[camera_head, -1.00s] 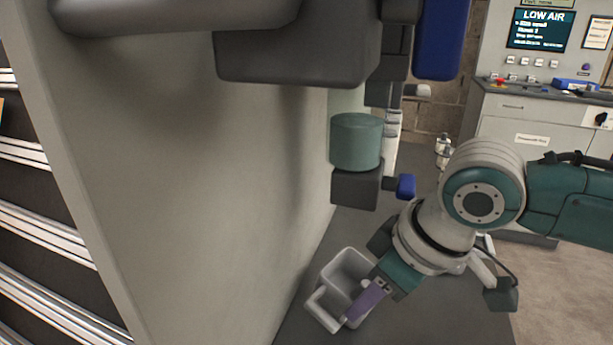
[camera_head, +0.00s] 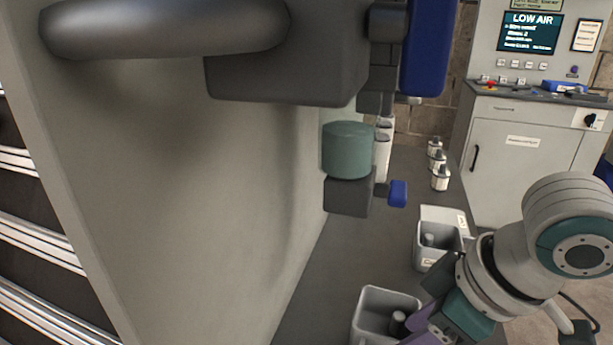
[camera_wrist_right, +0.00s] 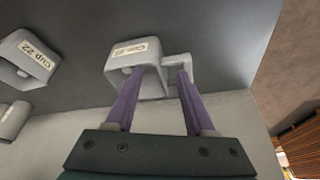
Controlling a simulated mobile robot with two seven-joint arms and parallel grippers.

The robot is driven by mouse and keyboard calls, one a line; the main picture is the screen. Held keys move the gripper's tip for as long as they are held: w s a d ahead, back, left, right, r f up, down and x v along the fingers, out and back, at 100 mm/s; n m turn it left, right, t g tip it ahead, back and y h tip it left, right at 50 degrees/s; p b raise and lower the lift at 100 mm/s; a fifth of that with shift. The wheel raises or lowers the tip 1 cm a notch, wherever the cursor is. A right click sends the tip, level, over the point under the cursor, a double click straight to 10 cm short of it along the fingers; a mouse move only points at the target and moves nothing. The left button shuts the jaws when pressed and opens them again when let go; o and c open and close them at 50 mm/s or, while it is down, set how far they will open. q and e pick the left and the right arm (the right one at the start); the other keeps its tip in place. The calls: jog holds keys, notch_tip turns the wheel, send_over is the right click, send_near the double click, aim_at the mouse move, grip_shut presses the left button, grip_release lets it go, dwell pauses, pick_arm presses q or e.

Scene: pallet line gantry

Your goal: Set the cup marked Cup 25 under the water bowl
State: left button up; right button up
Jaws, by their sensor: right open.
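The teal water bowl (camera_head: 348,150) hangs by the grey wall in the head view, with a dark block and a blue tap (camera_head: 397,193) below it. A grey open cup (camera_head: 365,308) is low in the head view, beside my right gripper (camera_head: 418,334). In the right wrist view the nearest cup (camera_wrist_right: 152,72) has a label that seems to read Cup 25. My right gripper (camera_wrist_right: 157,82) is open, its purple fingers reaching to that cup's body and handle. Whether they touch it I cannot tell. My left gripper is out of view.
A second grey cup (camera_head: 428,258) stands on the dark surface behind. Cup 22 (camera_wrist_right: 30,58) is at left in the wrist view, with another grey cup (camera_wrist_right: 12,118) below it. Small bottles (camera_head: 439,178) stand farther back. Dark surface (camera_head: 330,260) below the bowl is clear.

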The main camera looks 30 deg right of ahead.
jog(key=o, duration=0.7)
jog(key=p+v, duration=0.3)
jog(key=v, duration=0.7)
jog(key=shift+p, duration=0.3)
jog(key=shift+a, duration=0.1)
